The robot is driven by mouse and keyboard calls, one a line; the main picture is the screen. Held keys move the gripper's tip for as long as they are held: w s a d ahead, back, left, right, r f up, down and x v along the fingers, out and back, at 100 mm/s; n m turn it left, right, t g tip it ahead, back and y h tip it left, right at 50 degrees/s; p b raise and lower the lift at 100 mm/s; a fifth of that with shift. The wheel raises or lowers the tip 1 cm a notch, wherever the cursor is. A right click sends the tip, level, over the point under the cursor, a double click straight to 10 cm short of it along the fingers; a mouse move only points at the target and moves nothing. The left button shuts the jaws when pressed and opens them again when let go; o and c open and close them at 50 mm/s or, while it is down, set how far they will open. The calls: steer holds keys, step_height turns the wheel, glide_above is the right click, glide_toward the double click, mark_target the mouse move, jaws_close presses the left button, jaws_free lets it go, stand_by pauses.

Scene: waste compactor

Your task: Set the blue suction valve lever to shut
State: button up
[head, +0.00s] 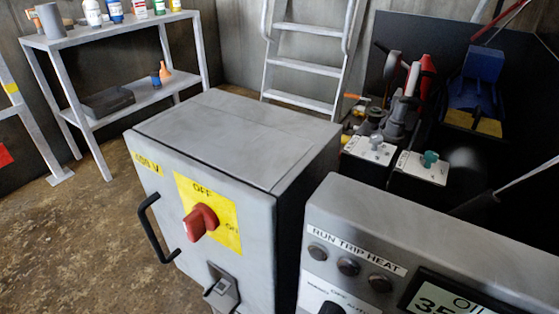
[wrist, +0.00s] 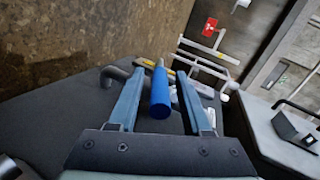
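In the wrist view the blue lever handle (wrist: 160,98) is a round blue bar pointing toward the camera. My gripper (wrist: 160,74) has its two grey-blue fingers apart, one on each side of the bar. A gap shows between the bar and each finger, so the gripper is open and holds nothing. I cannot tell whether the bar is at fingertip depth. The lever's pivot and any position marks are hidden or too small to read. In the head view I cannot make out this lever or my gripper for certain.
The head view shows a grey switch cabinet (head: 240,130) with a red rotary knob (head: 200,221), a control panel (head: 430,250) at lower right, and crowded equipment with a blue unit (head: 482,66) behind. A ladder (head: 305,60) and shelf (head: 120,55) stand behind. The left floor is clear.

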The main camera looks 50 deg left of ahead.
steer(key=shift+w+d, duration=0.1)
steer(key=shift+p+v, duration=1.55)
steer(key=shift+v, duration=4.85)
steer(key=shift+c, duration=0.2)
